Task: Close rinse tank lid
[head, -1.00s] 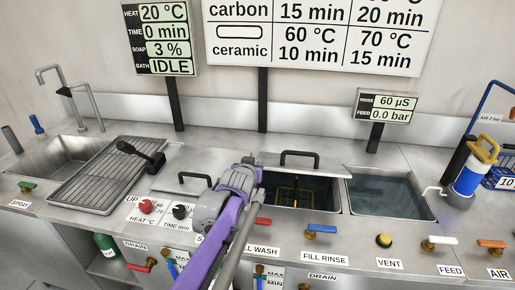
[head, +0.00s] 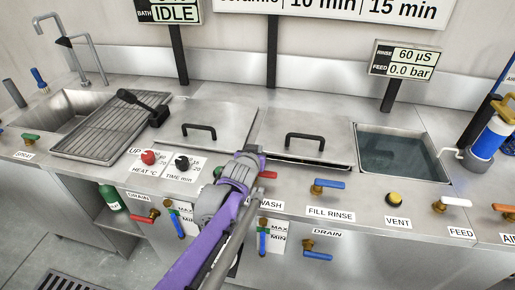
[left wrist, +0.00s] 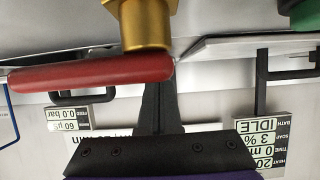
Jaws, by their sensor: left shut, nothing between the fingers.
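The rinse tank lid (head: 335,133) is a flat steel plate with a black bar handle (head: 305,137). In the head view it lies over the middle tank, nearly flat, with a thin dark gap along its front edge. The basket seen earlier inside is hidden. My left gripper (head: 250,152) is shut and empty by the lid's front left corner; I cannot tell whether it touches the lid. In the upside-down left wrist view, its dark fingers (left wrist: 158,105) are together, close to a red lever (left wrist: 90,74) on a brass valve (left wrist: 145,25). My right gripper is not in view.
The wash tank lid (head: 225,115) lies flat to the left, its handle standing up. An open water-filled tank (head: 400,160) is to the right. Valve levers, including a blue one (head: 328,184), stand along the front edge. A display post (head: 391,95) stands behind.

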